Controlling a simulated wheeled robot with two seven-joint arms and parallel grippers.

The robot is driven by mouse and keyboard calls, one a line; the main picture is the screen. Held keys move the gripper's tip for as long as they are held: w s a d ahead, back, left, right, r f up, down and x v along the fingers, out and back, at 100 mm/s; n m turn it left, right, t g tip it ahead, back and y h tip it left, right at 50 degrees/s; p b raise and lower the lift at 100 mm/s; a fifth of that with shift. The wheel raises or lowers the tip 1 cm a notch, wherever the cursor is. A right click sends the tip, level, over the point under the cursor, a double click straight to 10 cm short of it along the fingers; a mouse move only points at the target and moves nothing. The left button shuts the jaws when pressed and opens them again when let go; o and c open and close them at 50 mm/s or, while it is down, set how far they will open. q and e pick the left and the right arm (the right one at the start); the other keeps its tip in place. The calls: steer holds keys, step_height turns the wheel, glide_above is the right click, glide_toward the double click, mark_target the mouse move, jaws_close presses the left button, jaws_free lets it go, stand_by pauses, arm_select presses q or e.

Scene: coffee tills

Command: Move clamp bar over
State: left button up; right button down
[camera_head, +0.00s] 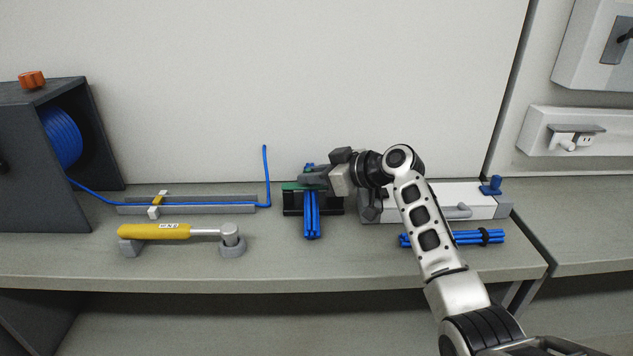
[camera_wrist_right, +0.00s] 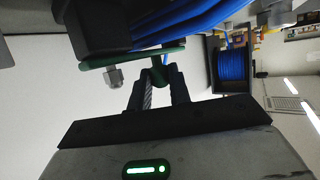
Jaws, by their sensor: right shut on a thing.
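The green clamp bar (camera_head: 290,186) shows beside my gripper at the black cable holder (camera_head: 292,207). In the right wrist view the green bar (camera_wrist_right: 120,59) crosses below the black block and blue cables (camera_wrist_right: 180,22), with a grey nut (camera_wrist_right: 113,76) near one end. My right gripper (camera_head: 312,179) is at the holder, over the upright blue bundle (camera_head: 312,215). Its fingers (camera_wrist_right: 158,77) are shut on a green part of the clamp bar. My gripper hides part of the bar and holder in the head view. My left gripper is not in view.
A yellow-handled tool (camera_head: 160,231) rests on grey supports at front left. A cable reel (camera_head: 62,138) feeds a blue wire along a grey rail (camera_head: 230,208). A tied blue bundle (camera_head: 468,238) and a white unit (camera_head: 450,194) are at right, near my arm.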

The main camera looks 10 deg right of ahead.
steer(key=c, duration=1.3)
jaws_free()
arm_select(q)
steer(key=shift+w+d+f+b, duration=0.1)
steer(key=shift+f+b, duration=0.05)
steer(key=shift+b, duration=0.45)
arm_select(e)
steer(key=v, duration=1.6)
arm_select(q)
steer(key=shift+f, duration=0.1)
